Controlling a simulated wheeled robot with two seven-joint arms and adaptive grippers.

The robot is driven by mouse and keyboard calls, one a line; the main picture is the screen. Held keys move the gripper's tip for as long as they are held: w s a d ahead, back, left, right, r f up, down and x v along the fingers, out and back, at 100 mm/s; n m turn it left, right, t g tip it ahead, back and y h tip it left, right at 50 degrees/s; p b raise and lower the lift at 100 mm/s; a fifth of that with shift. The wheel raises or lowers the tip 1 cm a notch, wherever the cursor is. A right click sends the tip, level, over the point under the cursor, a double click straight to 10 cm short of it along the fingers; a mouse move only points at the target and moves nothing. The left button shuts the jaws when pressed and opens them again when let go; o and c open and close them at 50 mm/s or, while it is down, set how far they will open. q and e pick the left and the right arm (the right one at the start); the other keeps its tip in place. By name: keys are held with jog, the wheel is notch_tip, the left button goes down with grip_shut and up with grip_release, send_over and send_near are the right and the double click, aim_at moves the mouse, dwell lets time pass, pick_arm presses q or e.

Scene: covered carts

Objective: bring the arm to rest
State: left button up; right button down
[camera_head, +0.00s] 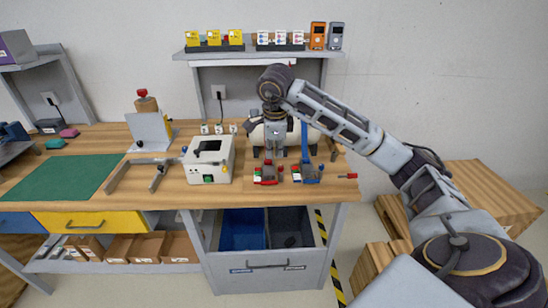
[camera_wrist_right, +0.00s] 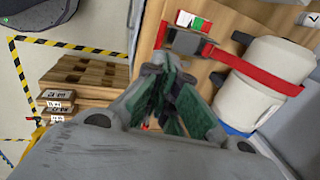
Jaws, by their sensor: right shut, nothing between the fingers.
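My right arm (camera_head: 340,118) reaches in from the right over the workbench (camera_head: 240,194). My right gripper (camera_head: 275,152) points down in front of a white cylinder (camera_head: 257,134) and hides part of it. In the right wrist view the fingers of this gripper (camera_wrist_right: 178,92) with green pads are together, with nothing seen between them. The white cylinder (camera_wrist_right: 262,80) lies to the right of the fingers there, with a red strap (camera_wrist_right: 250,84) across it. My left gripper is in neither view.
A red clamp (camera_head: 267,173) and a blue clamp (camera_head: 308,172) sit at the bench's front. A white box device (camera_head: 209,160) stands left of them. A shelf (camera_head: 258,53) is above. Wooden crates (camera_head: 480,190) stand at the right. A green mat (camera_head: 62,176) lies at left.

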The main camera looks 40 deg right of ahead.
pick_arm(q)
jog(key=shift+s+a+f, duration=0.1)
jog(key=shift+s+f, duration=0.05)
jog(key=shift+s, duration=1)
pick_arm(e)
jog(key=shift+s+r, duration=0.1)
jog(key=shift+r, duration=0.3)
jog(key=shift+a, duration=0.1)
